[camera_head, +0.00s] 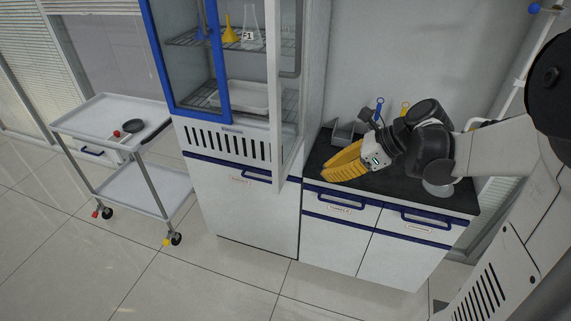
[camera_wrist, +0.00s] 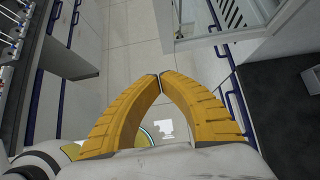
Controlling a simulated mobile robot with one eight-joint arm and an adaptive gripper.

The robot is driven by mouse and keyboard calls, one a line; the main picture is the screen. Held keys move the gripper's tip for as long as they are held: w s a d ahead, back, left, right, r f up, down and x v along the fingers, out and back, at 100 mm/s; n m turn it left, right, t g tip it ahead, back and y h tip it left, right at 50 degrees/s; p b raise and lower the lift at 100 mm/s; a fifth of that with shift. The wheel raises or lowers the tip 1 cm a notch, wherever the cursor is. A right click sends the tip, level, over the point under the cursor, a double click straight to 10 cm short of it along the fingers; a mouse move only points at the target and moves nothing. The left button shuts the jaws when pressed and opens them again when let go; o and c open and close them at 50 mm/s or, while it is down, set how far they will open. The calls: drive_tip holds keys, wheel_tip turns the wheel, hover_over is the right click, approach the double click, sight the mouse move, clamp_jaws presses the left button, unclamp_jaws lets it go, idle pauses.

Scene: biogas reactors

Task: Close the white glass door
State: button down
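The white-framed glass door (camera_head: 273,100) of the tall cabinet stands open in the head view, swung out from the cabinet's right side toward the camera. A grey vertical handle (camera_head: 291,45) shows near its upper part. My gripper (camera_head: 331,169), with yellow ribbed fingers, is to the right of the door, over the black counter, apart from the door. In the wrist view its fingertips (camera_wrist: 160,78) meet with nothing visible between them. A white frame (camera_wrist: 215,38) at the top of the wrist view looks like the door's lower part, beyond the fingers.
The cabinet's blue-framed panel (camera_head: 223,80) is on the left; shelves hold glassware and a yellow funnel (camera_head: 229,32). The black counter (camera_head: 400,184) carries a grey holder (camera_head: 344,134). A white trolley (camera_head: 95,120) stands left. The tiled floor in front (camera_head: 205,275) is clear.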

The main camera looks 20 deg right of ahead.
drive_tip(key=r+b+x, duration=0.1)
drive_tip(key=x, duration=0.5)
drive_tip(key=w+a+r+b+x, duration=0.1)
drive_tip(key=b+x, duration=0.1)
drive_tip(key=x, duration=0.4)
drive_tip(key=shift+w+a+f, duration=0.15)
drive_tip(key=shift+w+a, duration=0.2)
drive_tip(key=shift+a, duration=0.1)
drive_tip(key=shift+a, duration=0.1)
